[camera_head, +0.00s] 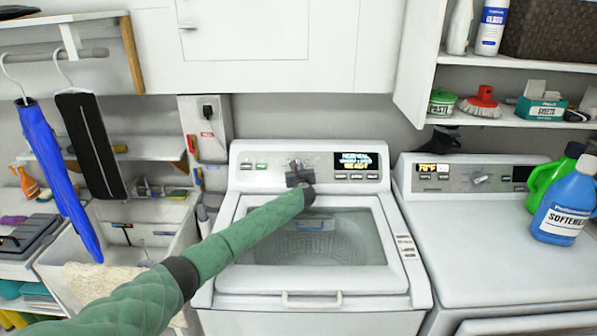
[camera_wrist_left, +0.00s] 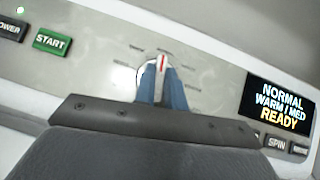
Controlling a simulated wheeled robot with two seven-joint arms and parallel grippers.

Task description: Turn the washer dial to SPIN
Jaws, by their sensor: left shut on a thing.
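The washer (camera_head: 235,285) stands straight ahead, with a grey control panel along its back. My left gripper (camera_head: 298,167) reaches over the lid to the middle of this panel and mostly hides the dial in the head view. In the left wrist view, my left gripper's blue fingers (camera_wrist_left: 162,86) are shut on the white dial (camera_wrist_left: 162,63). The dial's red mark points nearly straight up, among small labels too blurred to read. The washer display (camera_wrist_left: 280,105) reads NORMAL, WARM / MED, READY. A button labelled SPIN (camera_wrist_left: 277,143) sits below it. My right gripper is out of view.
A green START button (camera_wrist_left: 52,41) is left of the dial. A second machine (camera_head: 490,250) stands right of the washer, with a blue softener bottle (camera_head: 567,205) and a green bottle (camera_head: 545,180) on top. A shelf hangs above right; a sink is at left.

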